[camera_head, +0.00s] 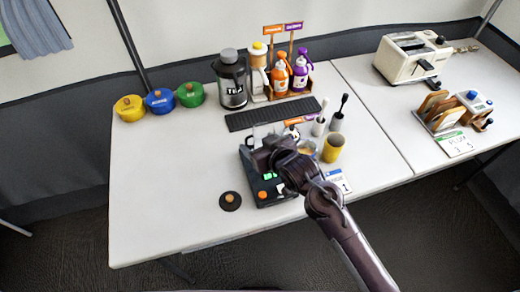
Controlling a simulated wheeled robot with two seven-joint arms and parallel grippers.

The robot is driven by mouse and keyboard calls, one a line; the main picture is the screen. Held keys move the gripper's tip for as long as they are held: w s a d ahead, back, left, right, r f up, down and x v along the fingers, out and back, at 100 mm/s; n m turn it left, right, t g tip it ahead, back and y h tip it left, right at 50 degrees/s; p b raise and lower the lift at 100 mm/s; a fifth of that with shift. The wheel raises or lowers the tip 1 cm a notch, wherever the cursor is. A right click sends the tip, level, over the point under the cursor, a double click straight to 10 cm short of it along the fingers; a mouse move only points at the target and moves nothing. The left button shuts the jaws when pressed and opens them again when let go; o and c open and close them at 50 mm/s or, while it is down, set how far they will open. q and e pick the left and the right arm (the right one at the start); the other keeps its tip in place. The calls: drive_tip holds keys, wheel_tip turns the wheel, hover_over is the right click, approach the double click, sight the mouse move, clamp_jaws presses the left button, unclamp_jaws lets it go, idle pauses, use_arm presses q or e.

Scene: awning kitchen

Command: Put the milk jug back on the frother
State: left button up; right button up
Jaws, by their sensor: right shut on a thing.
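The frother looks to be the dark machine (270,190) with green and orange lit buttons on the white table. My right gripper (262,152) is over its back part, and its arm comes in from the lower right. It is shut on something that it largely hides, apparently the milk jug. A pale grey, partly see-through shape (262,131) shows just behind the gripper; I cannot tell whether it is the jug or part of the machine. Whether the jug touches the frother is hidden. My left gripper is out of view.
A round black lid (230,201) lies left of the machine. A yellow cup (333,148) and two brushes stand to its right. A black mat (273,114), a dark canister (230,80) and bottles (281,75) are behind. Three coloured pots (160,101) stand back left. The table's left front is clear.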

drive_tip(key=shift+f, duration=1.55)
drive_tip(key=shift+f, duration=0.1)
drive_tip(key=o, duration=1.1)
drive_tip(key=shift+f, duration=0.1)
drive_tip(key=shift+o, duration=0.2)
drive_tip(key=shift+r, duration=0.25)
drive_tip(key=v, duration=1.2)
drive_tip(key=shift+f, duration=0.1)
